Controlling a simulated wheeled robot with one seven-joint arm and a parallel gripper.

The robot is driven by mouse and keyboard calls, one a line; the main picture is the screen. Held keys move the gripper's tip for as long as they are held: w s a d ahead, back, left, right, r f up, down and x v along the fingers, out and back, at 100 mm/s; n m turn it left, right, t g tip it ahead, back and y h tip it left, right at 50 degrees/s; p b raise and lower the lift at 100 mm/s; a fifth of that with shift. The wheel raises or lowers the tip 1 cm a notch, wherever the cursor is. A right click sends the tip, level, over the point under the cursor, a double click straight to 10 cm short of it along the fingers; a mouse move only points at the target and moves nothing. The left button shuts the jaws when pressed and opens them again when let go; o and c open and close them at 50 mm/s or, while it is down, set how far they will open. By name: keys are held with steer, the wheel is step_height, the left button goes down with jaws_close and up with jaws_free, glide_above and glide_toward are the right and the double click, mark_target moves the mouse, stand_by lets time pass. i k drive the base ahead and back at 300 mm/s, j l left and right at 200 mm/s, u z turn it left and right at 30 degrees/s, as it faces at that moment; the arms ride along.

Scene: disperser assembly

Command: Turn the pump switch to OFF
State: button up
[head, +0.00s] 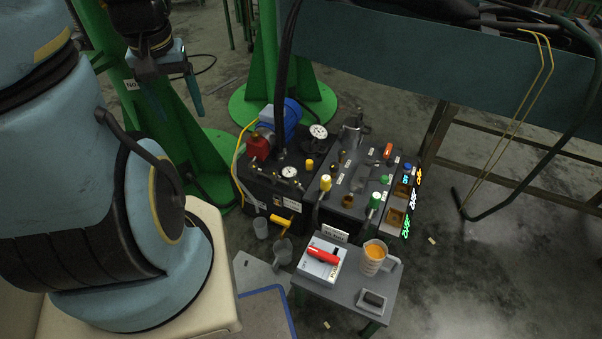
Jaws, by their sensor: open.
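A white box with a red lever handle (322,255) sits on the small grey table (372,308) in the lower middle of the head view. It looks like the pump switch. The red handle lies across its top, slanting slightly down to the right.
A dark machine (345,185) with knobs, gauges and hoses stands behind. Green posts (280,60) and a blue-grey beam (430,55) lie beyond. Open floor is at right.

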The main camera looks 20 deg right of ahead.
mark_target(322, 256)
steer(key=k+z, duration=0.2)
steer(key=l+z, duration=0.15)
steer(key=z, duration=0.25)
steer(key=i+l+z, duration=0.15)
steer(key=z, duration=0.25)
steer(key=i+l+z, duration=0.1)
steer(key=z, duration=0.35)
